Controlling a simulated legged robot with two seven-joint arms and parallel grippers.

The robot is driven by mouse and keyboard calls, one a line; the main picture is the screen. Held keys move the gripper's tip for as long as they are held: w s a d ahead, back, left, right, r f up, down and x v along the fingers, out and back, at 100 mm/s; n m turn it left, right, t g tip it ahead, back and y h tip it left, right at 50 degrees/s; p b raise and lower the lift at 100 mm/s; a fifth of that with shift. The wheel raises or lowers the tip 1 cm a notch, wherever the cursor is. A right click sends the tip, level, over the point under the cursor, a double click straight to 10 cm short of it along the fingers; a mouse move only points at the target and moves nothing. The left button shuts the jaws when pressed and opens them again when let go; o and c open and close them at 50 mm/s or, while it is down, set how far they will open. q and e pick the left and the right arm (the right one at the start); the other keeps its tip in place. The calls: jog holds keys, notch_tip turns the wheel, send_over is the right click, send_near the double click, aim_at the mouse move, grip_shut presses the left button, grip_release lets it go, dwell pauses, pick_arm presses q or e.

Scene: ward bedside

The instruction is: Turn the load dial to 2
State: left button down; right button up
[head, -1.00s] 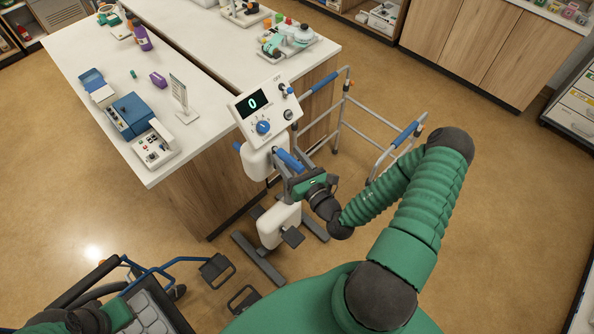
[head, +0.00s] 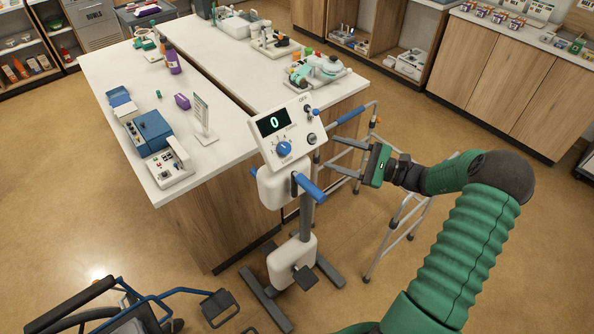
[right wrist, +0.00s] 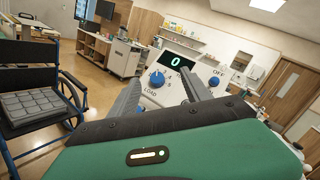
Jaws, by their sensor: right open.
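The load dial (head: 284,149) is a blue knob on the white console (head: 262,143) of a pedal exerciser. The display (head: 274,121) above it reads 0. In the right wrist view the dial (right wrist: 157,78) shows above the word LOAD, between my finger outlines. My right gripper (head: 332,154) is open and empty, to the right of the console and apart from the dial. Its two fingers (right wrist: 160,92) point toward the console in the right wrist view. The number the dial points at is too small to read. My left gripper is out of view.
A switch marked OFF (head: 309,110) and a dark round knob (head: 311,139) sit right of the dial. Blue handlebars (head: 309,188) stick out below. A walker (head: 398,222) stands behind my right gripper. A white counter (head: 150,100) is at left, a wheelchair (head: 110,310) at lower left.

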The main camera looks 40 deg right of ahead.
jog(key=d+n+g+b, duration=0.2)
jog(key=d+n+g, duration=0.1)
jog(key=d+g, duration=0.1)
jog(key=h+p, duration=0.1)
jog(key=p, duration=0.3)
send_near(287, 148)
jog(key=shift+n+g, duration=0.3)
jog(key=x, duration=0.7)
jog(key=shift+w+a+r, duration=0.1)
jog(key=shift+w+r, duration=0.1)
jog(key=shift+w, duration=0.05)
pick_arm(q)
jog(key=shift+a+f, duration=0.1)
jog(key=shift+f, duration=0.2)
pick_arm(e)
jog(key=shift+w+a+f, duration=0.15)
jog(key=shift+w+a, duration=0.15)
jog(key=shift+a, duration=0.05)
pick_arm(q)
jog(key=shift+b, duration=0.3)
pick_arm(e)
grip_shut()
